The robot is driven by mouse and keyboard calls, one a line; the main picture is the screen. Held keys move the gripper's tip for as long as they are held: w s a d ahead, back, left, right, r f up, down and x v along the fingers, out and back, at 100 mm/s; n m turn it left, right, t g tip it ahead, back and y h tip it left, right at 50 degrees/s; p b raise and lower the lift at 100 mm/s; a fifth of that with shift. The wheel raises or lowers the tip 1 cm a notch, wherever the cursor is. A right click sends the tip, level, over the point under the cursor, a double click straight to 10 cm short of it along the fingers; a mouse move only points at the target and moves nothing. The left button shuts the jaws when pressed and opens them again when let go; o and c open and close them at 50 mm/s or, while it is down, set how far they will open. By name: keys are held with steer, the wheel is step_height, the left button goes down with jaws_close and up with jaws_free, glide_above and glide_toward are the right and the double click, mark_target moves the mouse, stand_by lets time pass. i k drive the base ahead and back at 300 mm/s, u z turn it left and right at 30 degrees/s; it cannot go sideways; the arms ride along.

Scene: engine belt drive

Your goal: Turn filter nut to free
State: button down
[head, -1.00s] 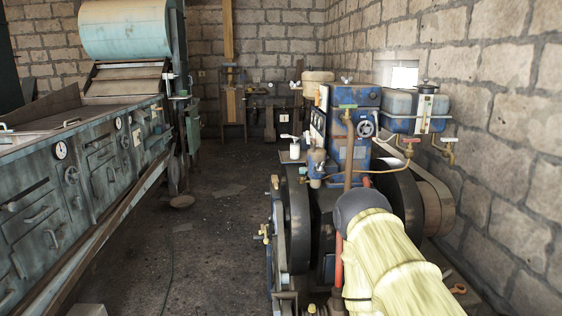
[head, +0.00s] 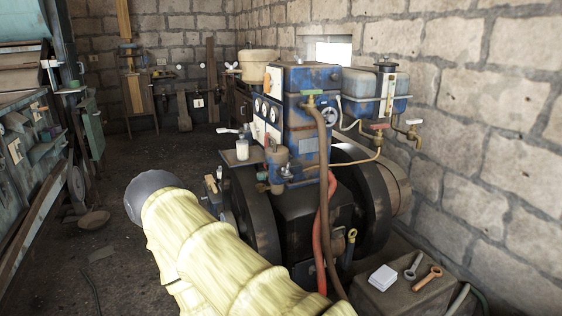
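The engine (head: 300,215) stands right of centre, with a blue upright housing (head: 298,110) on top. A small brownish canister (head: 278,162), which looks like the filter, sits on the near left side of the housing. Its nut is too small to make out for certain. My yellow-sleeved arm (head: 215,255) reaches up from the bottom, and its grey rounded end (head: 146,196) is left of the engine. My gripper does not show, so I cannot see whether it touches or holds anything.
Black flywheels (head: 367,200), a brown hose (head: 324,190) and a red hose (head: 318,240) are close by.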

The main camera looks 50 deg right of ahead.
mark_target(286, 171)
steer(key=z, duration=0.55)
steer(key=i, duration=0.85)
steer(key=z, duration=0.85)
